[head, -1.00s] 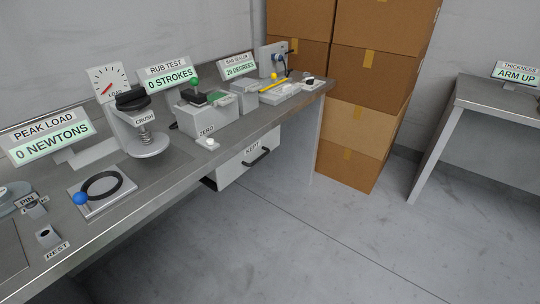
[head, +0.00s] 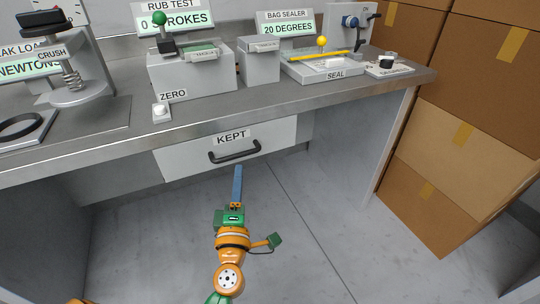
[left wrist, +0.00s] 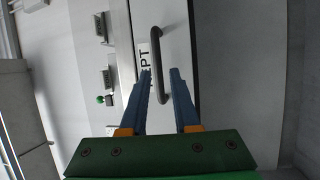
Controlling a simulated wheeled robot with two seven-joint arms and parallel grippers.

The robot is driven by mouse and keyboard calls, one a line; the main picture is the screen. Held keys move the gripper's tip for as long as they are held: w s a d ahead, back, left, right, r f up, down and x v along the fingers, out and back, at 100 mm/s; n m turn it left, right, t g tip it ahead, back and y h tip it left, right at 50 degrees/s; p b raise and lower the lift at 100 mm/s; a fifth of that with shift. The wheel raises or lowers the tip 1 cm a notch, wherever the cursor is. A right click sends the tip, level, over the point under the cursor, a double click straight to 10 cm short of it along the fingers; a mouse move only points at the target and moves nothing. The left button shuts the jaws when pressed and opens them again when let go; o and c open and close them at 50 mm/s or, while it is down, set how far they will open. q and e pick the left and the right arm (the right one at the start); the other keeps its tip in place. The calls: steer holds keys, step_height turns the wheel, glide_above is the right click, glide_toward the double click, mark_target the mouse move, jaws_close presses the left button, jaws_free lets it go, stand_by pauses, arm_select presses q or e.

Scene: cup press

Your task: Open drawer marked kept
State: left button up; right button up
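The drawer marked KEPT (head: 185,161) has a pale front under the bench top and looks shut. Its dark bar handle (head: 243,153) is below the label. My left gripper (head: 238,169) is just below and in front of the handle in the head view. In the left wrist view, my left gripper (left wrist: 160,72) is open, with its two blue fingers apart. The handle (left wrist: 155,42) shows upright there, lined up between the fingers. I cannot tell whether the fingertips reach around it. Nothing is held. My right gripper is not in view.
The bench top's front edge (head: 130,151) overhangs the drawer. A white button (head: 161,111), the bag sealer (head: 330,68) and other devices stand on the bench. Stacked cardboard boxes (head: 440,150) are at the right. The floor (head: 310,230) before the drawer is clear.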

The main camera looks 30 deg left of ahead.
mark_target(237, 154)
arm_select(q)
steer(key=x, duration=0.4)
steer(key=p+x, duration=0.1)
steer(key=x, duration=0.1)
steer(key=shift+a+r, duration=0.3)
steer(key=shift+a, duration=0.15)
steer(key=shift+w+a, duration=0.1)
steer(key=shift+w, duration=0.15)
jaws_close()
stand_by(0.6)
